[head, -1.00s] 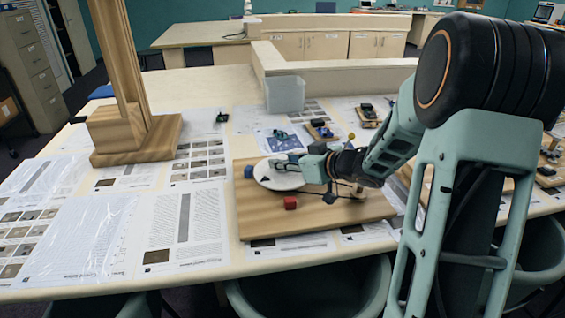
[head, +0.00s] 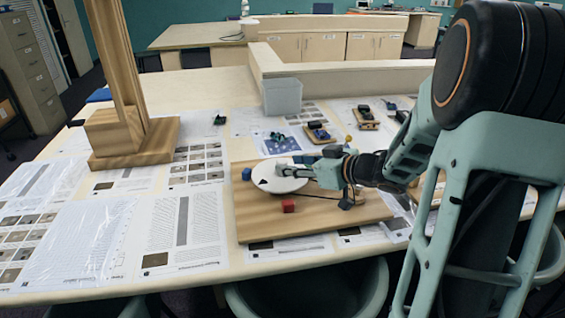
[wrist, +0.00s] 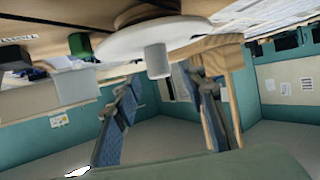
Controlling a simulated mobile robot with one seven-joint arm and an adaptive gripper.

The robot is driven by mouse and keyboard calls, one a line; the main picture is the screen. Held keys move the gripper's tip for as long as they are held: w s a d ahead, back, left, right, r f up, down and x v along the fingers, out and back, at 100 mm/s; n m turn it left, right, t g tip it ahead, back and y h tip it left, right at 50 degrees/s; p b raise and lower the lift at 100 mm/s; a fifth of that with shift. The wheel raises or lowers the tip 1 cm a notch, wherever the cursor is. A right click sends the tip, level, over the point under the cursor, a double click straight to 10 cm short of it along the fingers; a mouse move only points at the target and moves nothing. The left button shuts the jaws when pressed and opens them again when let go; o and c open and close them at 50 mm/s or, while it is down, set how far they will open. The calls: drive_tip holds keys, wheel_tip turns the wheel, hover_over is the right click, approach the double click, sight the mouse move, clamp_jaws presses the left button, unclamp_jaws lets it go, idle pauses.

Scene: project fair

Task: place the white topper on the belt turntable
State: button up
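The belt turntable (head: 268,186) is a white disc with a black triangle mark, mounted on a wooden board (head: 262,226). The white topper (wrist: 156,62), a small plain cylinder, stands on the disc in the wrist view, which is turned nearly upside down. In the head view it is a small pale shape (head: 284,171) on the disc, partly covered by my fingers. My gripper (head: 298,162) is just right of it. The wrist view shows my gripper's (wrist: 163,85) two blue-padded fingers spread, one on each side below the topper, with a gap visible around it.
A red cube (head: 288,206) lies on the board in front of the disc and a blue cube (head: 247,174) to its left. A clear bin (head: 282,97) stands behind. A tall wooden stand (head: 128,140) is at left. Papers cover the table.

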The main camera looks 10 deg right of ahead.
drive_tip(key=v, duration=0.6)
drive_tip(key=shift+s+d+r+p, duration=0.2)
drive_tip(key=shift+s+p, duration=0.1)
drive_tip(key=shift+p, duration=0.1)
drive_tip(key=shift+f, duration=0.1)
